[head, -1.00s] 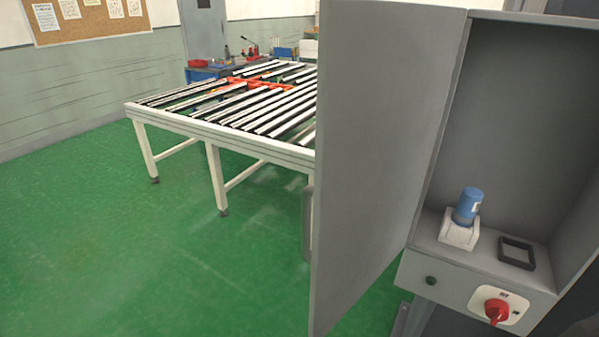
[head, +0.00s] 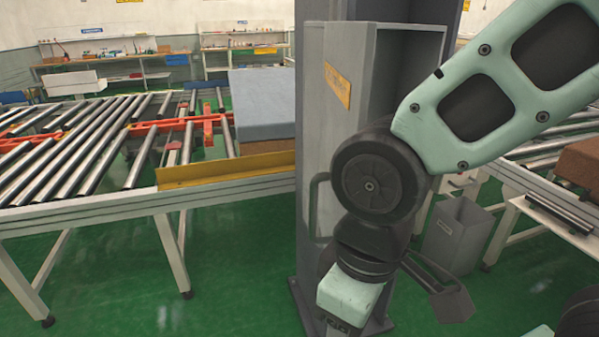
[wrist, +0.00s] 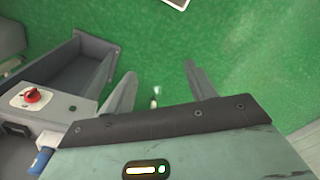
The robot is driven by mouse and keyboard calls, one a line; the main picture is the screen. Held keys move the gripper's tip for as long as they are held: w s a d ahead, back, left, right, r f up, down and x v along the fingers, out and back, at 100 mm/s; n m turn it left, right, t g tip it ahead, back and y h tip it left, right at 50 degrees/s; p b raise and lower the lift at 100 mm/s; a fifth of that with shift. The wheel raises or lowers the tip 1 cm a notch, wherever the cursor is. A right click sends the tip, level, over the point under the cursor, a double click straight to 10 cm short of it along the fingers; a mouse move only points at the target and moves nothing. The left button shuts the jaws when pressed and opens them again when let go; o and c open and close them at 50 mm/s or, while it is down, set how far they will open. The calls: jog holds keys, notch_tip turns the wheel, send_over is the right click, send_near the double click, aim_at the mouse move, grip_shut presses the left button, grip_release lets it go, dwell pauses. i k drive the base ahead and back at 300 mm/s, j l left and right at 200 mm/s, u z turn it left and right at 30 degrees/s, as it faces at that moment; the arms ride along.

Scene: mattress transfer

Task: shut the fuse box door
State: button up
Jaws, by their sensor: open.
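The grey fuse box (head: 408,45) is fixed to a column in the middle of the head view. Its door (head: 338,125) stands open, with a yellow label and a bar handle (head: 316,205) at its lower left. My arm covers much of the box and the door's right side. In the wrist view the box's lower panel, with a red switch (wrist: 32,95), is at left, and a blue fuse (wrist: 40,160) lies below it. My gripper (wrist: 158,88) is open and empty over green floor, to the right of the box. I cannot make out the door in the wrist view.
The grey column (head: 308,230) stands on a base plate on the floor. A roller table (head: 100,195) with a grey-blue block (head: 262,105) is close on the left. A grey bin (head: 457,232) and another table with a brown block (head: 578,168) are at right.

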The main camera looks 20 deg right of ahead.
aim_at(349, 47)
jog(key=k+j+u, duration=0.2)
jog(key=j, duration=0.45)
jog(key=j+u, duration=0.25)
jog(key=j, duration=0.35)
jog(key=i, duration=0.05)
